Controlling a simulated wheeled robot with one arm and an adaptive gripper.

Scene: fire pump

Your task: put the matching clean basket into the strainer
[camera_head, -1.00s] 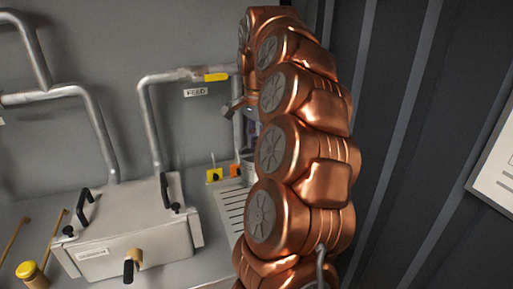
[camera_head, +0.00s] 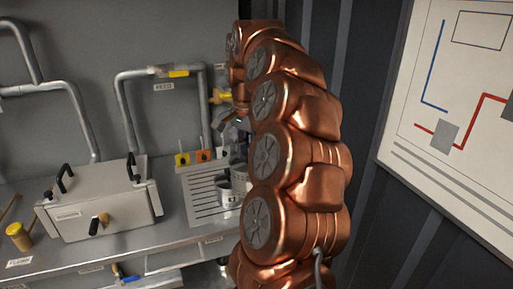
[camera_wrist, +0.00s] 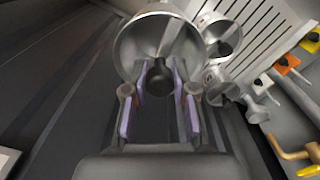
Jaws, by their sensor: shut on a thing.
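In the wrist view my gripper (camera_wrist: 160,85) has its purple-padded fingers closed about a dark knobbed handle (camera_wrist: 160,67). A wide, round, open metal cup (camera_wrist: 128,42), which looks like a basket, lies just beyond the fingertips around that handle. In the head view a metal cup (camera_head: 229,195) stands on the slotted rack (camera_head: 201,198). My arm hides most of the gripper there. I cannot identify the strainer for sure.
A metal box (camera_head: 100,208) with black handles stands left on the bench. Yellow (camera_head: 182,159) and orange (camera_head: 204,156) tags stand behind the rack. Pipes run along the back wall. A diagram board (camera_head: 450,100) hangs at right.

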